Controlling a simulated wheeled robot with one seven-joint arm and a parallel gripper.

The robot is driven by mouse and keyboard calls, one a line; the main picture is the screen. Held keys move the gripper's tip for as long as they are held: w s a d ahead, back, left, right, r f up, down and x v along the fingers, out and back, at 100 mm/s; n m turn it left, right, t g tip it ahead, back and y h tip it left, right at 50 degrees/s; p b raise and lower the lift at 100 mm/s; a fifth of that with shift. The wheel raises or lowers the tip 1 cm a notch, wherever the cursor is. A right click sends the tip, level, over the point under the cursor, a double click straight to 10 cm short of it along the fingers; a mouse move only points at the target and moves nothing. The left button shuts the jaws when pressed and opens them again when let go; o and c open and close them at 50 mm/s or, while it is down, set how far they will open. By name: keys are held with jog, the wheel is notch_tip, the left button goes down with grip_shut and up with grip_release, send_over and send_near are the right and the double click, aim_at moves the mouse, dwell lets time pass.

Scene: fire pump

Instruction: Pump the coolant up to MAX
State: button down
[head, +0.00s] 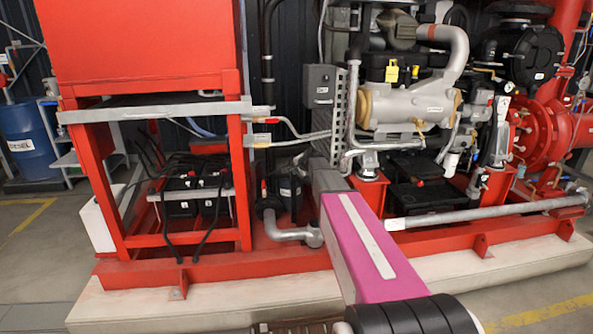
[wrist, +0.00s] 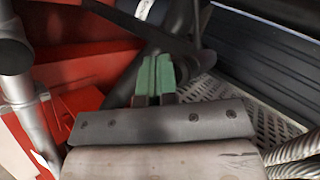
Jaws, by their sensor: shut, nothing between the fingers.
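My gripper (wrist: 154,72) shows in the wrist view with its two green fingertips together and nothing between them. A dark bar (wrist: 125,22), perhaps a lever, crosses just beyond the fingertips; I cannot tell whether they touch it. A dark curved pipe or hose (wrist: 180,25) stands behind it. In the head view my arm reaches to the engine's left side, and the gripper is hidden there. I cannot make out a coolant level or a MAX mark in either view.
The engine (head: 410,105) stands on a red base frame (head: 330,255). Batteries (head: 195,195) sit under the red tank (head: 140,45) at left. In the wrist view, a grey pipe (wrist: 14,55) is at left and a perforated plate (wrist: 215,105) is at right. A blue drum (head: 30,140) stands far left.

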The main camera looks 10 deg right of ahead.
jog(key=shift+w, duration=0.7)
dwell(0.8)
jog(key=shift+s, duration=1.45)
jog(key=shift+s, duration=2.5)
dwell(0.4)
jog(key=s, duration=0.3)
jog(key=shift+s, duration=0.4)
jog(key=shift+w, duration=0.1)
